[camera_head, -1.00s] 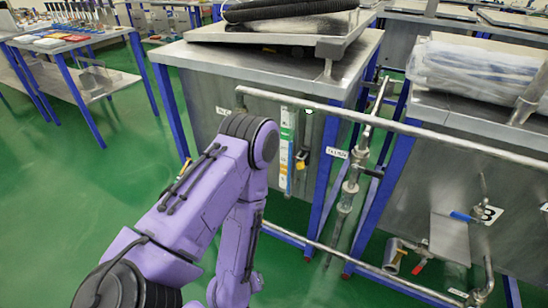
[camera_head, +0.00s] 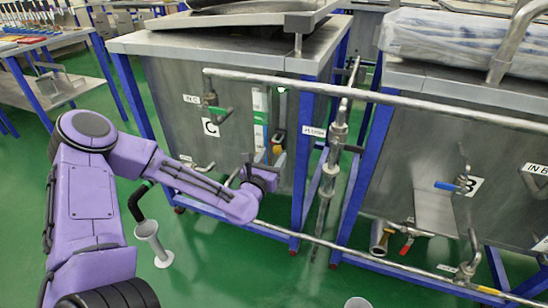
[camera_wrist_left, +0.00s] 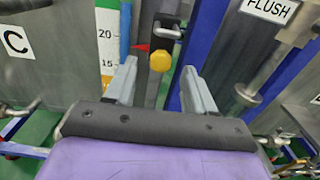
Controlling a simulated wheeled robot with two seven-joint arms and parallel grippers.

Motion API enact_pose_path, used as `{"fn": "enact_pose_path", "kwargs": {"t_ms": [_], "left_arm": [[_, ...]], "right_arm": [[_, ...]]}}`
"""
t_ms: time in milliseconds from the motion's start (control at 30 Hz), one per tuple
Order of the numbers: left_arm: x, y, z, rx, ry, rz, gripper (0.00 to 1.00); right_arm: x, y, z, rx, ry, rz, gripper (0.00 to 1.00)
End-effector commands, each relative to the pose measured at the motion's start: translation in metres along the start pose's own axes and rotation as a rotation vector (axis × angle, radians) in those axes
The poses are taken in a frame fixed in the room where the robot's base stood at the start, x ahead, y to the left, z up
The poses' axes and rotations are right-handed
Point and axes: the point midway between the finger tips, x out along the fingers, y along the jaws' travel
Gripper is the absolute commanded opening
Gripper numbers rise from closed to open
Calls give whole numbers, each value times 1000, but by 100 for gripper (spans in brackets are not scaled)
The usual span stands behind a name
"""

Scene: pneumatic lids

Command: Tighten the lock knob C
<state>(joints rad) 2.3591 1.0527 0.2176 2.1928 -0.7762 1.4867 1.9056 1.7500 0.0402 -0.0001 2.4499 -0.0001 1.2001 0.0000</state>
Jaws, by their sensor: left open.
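Tank C (camera_head: 215,150) carries the C label, which also shows in the left wrist view (camera_wrist_left: 17,43). A small yellow knob (camera_wrist_left: 160,61) sits on a dark bracket on the tank front, with a red pointer at its left; I take it as lock knob C. In the head view the knob (camera_head: 277,149) is small. My left gripper (camera_wrist_left: 160,78) is open, its two grey fingers pointing at the knob, one on each side in the picture. I cannot tell whether they reach it. In the head view my left gripper (camera_head: 265,172) is just below the knob. My right gripper is not in view.
A white and green level scale (camera_head: 261,120) stands left of the knob. A horizontal pipe rail (camera_head: 400,97) crosses in front of the tanks. A vertical pipe (camera_head: 328,165) and blue frame posts stand at the right. Green floor (camera_head: 215,275) is open in front.

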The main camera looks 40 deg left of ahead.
Motion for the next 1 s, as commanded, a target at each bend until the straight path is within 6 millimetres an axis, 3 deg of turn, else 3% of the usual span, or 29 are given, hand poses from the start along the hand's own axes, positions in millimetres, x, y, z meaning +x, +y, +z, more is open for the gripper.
{"fn": "enact_pose_path", "kwargs": {"t_ms": [133, 400, 433, 600, 1000], "left_arm": [[17, 0, 0, 3, 1, 0, 55], [20, 0, -1, 1, 3, 0, 55], [20, 0, -1, 1, 3, 0, 51], [20, 0, -1, 1, 3, 0, 0], [20, 0, 0, 62, 2, 0, 0]], "right_arm": [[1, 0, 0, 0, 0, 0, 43], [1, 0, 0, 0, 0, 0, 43], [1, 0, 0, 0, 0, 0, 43], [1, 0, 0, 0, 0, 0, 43], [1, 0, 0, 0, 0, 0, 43]]}}
